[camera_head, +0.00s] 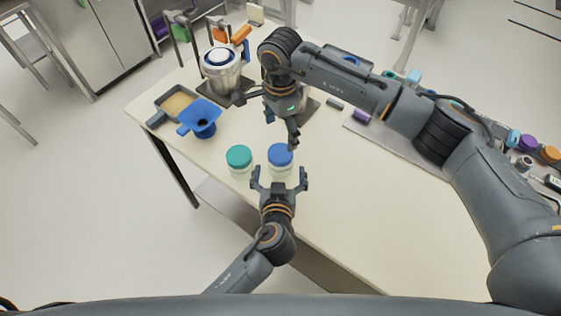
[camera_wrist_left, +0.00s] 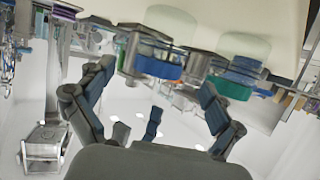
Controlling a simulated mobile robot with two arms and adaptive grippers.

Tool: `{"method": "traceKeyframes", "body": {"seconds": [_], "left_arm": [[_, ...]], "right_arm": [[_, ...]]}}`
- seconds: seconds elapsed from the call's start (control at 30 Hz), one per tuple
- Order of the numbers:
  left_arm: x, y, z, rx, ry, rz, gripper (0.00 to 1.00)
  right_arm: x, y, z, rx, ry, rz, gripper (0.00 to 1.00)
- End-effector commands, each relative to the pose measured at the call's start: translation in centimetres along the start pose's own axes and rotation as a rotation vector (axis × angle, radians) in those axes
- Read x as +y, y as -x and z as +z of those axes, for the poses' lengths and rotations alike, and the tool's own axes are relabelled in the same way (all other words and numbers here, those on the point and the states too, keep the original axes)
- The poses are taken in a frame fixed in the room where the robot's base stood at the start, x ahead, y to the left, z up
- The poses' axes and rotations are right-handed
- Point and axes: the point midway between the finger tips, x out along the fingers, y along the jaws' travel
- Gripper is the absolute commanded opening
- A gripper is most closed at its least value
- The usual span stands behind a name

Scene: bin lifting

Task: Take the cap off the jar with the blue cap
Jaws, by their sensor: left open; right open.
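The jar with the blue cap (camera_head: 281,155) stands upright on the table, and its clear body shows below the cap. A similar jar with a green cap (camera_head: 239,157) stands just left of it. My left gripper (camera_head: 280,178) is open at the near side of the blue-capped jar, with its fingers spread to either side. In the left wrist view, the blue cap (camera_wrist_left: 156,64) appears between the spread fingers, and the green cap (camera_wrist_left: 230,86) is to its right. My right gripper (camera_head: 267,119) is open and empty above the table, behind the blue-capped jar.
The table (camera_head: 345,200) is clear at the right front. A blue funnel-like item (camera_head: 202,115), a tan-filled tray (camera_head: 178,104) and a steel pot (camera_head: 221,75) stand at the left back. A grey tray (camera_head: 385,145) with several small items lies along the right.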

Motion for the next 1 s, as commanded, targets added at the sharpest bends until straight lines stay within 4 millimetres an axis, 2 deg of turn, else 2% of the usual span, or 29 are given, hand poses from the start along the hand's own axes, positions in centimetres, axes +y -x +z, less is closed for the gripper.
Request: {"method": "traceKeyframes", "body": {"seconds": [0.1, 0.33, 0.5, 0.77, 0.87, 1.0], "left_arm": [[0.0, -2.4, -0.1, 0.002, -0.002, 0.000, 0.93], [0.0, -5.6, 0.0, -0.001, -0.001, 0.000, 0.93], [0.0, -6.5, 0.0, -0.001, 0.000, 0.001, 0.93], [0.0, -6.6, 0.0, -0.001, 0.001, 0.001, 0.93], [0.0, -6.6, 0.0, -0.001, 0.000, 0.001, 0.77], [0.0, -6.6, 0.0, -0.001, 0.000, 0.000, 0.48]], "right_arm": [[0.0, 0.0, 0.0, -0.001, 0.000, 0.000, 0.83], [0.0, 0.0, 0.1, -0.002, 0.000, 0.000, 0.83], [0.0, 0.0, 0.1, -0.002, 0.000, 0.000, 0.83], [0.0, 0.0, 0.1, -0.002, 0.000, 0.000, 0.83], [0.0, 0.0, 0.1, -0.002, 0.000, 0.000, 0.83], [0.0, 0.0, 0.1, -0.002, 0.000, -0.001, 0.83]]}}
